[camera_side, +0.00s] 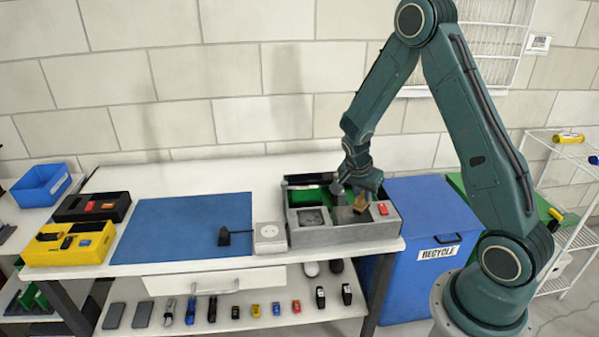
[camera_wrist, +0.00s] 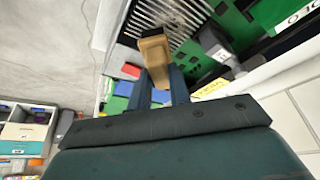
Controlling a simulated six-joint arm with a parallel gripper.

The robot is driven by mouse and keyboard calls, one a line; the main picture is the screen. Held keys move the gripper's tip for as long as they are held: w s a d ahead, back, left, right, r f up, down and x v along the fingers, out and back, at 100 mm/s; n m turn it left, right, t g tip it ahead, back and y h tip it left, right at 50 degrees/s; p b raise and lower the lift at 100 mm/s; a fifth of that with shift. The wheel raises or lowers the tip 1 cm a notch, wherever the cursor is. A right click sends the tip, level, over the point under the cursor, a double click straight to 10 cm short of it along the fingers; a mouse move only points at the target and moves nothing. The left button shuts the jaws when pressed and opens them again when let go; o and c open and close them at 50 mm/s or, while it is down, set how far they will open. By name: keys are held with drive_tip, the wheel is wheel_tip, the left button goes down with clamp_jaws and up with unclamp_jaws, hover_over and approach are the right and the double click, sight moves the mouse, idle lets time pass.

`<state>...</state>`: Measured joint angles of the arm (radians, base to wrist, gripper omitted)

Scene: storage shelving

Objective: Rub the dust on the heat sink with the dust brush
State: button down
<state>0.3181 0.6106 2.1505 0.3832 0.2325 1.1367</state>
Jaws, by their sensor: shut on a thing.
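My gripper (camera_side: 350,194) is shut on the dust brush (camera_side: 360,203), a tan wooden block, and holds it down inside the open grey case at the right end of the bench. In the wrist view the brush (camera_wrist: 155,48) sits between my two blue fingers (camera_wrist: 160,82). The heat sink (camera_wrist: 188,12), a set of pale metal fins, lies beyond the brush in the wrist view, and the brush overlaps its edge. I cannot tell whether the bristles touch the fins. In the side view my gripper and the case wall hide the heat sink.
The grey case (camera_side: 340,238) has raised walls, a green board (camera_wrist: 225,50) and a red part (camera_side: 382,209). A white socket box (camera_side: 269,238) stands against its left side. A blue mat (camera_side: 180,228) covers the middle of the bench, mostly clear. A blue recycle bin (camera_side: 430,215) stands at right.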

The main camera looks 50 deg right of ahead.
drive_tip(key=shift+w+a+f, duration=0.45)
drive_tip(key=shift+w+a, duration=1.95)
drive_tip(key=shift+s+d, duration=2.5)
drive_tip(key=shift+s+a, duration=0.25)
drive_tip(key=shift+a, duration=0.15)
drive_tip(key=shift+w+a, duration=2.4)
drive_tip(key=shift+a, duration=0.05)
drive_tip(key=shift+s+d, duration=2.5)
drive_tip(key=shift+w+a+r, duration=0.1)
drive_tip(key=shift+r, duration=4.05)
